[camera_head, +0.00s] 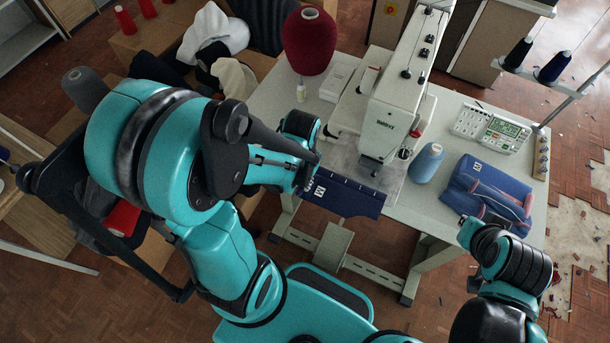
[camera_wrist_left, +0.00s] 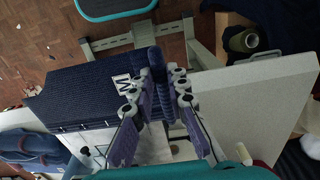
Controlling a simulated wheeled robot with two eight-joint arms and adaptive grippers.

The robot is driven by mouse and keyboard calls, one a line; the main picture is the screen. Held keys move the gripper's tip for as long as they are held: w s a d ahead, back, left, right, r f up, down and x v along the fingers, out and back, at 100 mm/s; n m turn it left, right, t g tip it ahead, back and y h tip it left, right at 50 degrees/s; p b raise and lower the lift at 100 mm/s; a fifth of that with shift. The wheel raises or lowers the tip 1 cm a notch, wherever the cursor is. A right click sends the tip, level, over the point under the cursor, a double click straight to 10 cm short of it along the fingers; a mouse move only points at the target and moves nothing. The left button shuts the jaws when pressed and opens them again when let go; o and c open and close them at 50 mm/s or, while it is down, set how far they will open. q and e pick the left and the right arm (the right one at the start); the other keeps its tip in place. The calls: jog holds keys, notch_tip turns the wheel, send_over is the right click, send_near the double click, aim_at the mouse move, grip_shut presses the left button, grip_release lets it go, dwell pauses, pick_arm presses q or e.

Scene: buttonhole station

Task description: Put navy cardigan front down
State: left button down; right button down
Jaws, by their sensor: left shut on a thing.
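The navy cardigan front (camera_head: 345,194) is a dark knitted panel with a white letter mark near one end. My left gripper (camera_head: 308,178) is shut on its left end and holds it at the front edge of the sewing table (camera_head: 275,105), below the machine head. In the left wrist view the panel (camera_wrist_left: 78,95) stretches left from between the fingers (camera_wrist_left: 160,105), a fold standing up between them. Whether the panel's underside touches the table is hidden. My right gripper (camera_head: 470,228) is at the table's front right; its fingers are too small to read.
A white sewing machine (camera_head: 390,110) stands behind the panel. A blue thread cone (camera_head: 427,163), a folded blue garment (camera_head: 490,190) and a control box (camera_head: 490,127) are to its right. A dark red cone (camera_head: 309,42) and a small bottle (camera_head: 301,90) stand at the back left.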

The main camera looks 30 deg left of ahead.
pick_arm(q)
jog(key=shift+s+r, duration=0.1)
jog(key=shift+s, duration=0.1)
jog(key=shift+r, duration=0.1)
jog(key=shift+r+p, duration=2.15)
jog(key=shift+r, duration=0.3)
jog(key=shift+f, duration=0.1)
